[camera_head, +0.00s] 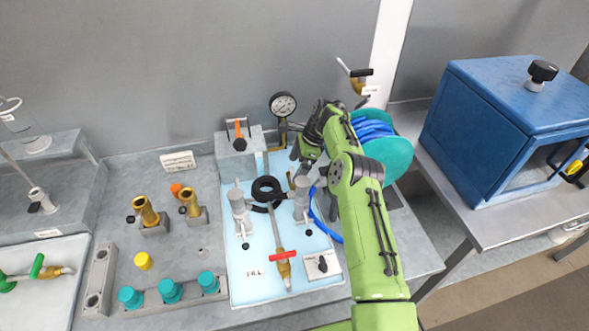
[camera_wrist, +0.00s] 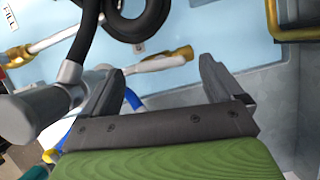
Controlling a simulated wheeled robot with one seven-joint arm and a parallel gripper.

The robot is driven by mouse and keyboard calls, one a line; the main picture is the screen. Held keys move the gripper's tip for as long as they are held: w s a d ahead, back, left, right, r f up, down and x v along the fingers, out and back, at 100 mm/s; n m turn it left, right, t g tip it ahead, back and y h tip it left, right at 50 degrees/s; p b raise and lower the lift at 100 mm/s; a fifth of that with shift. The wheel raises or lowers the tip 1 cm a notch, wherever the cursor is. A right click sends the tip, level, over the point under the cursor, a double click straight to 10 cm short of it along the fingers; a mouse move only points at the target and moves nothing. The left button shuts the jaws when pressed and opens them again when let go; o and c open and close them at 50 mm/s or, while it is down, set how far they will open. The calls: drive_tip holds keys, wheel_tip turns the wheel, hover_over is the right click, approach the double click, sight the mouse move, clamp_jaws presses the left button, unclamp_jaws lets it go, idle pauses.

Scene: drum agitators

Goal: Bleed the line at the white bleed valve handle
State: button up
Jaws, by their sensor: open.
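The white bleed valve handle (camera_wrist: 158,63) shows in the wrist view as a short pale lever with a brass fitting (camera_wrist: 184,53) at its right end. My gripper (camera_wrist: 163,78) is open, and the handle lies across the view between and beyond its two fingertips. I cannot tell whether either finger touches it. In the head view my gripper (camera_head: 303,163) points down over the back right of the pale blue board (camera_head: 250,285), below the pressure gauge (camera_head: 284,104). I cannot make out the white handle there, as my arm and gripper crowd that spot.
A grey post (camera_wrist: 32,112) and black hose (camera_wrist: 86,30) stand close to my left finger in the wrist view. A red-handled valve (camera_head: 284,256) lies at the board's front. A blue hose reel (camera_head: 388,150) is right of my arm, and a blue cabinet (camera_head: 500,130) stands farther right.

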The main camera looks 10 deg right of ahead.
drive_tip(key=p+v, duration=1)
drive_tip(key=v, duration=0.3)
drive_tip(key=shift+d+r, duration=0.15)
drive_tip(key=shift+r, duration=0.2)
drive_tip(key=shift+s+f, duration=0.1)
drive_tip(key=shift+s, duration=0.05)
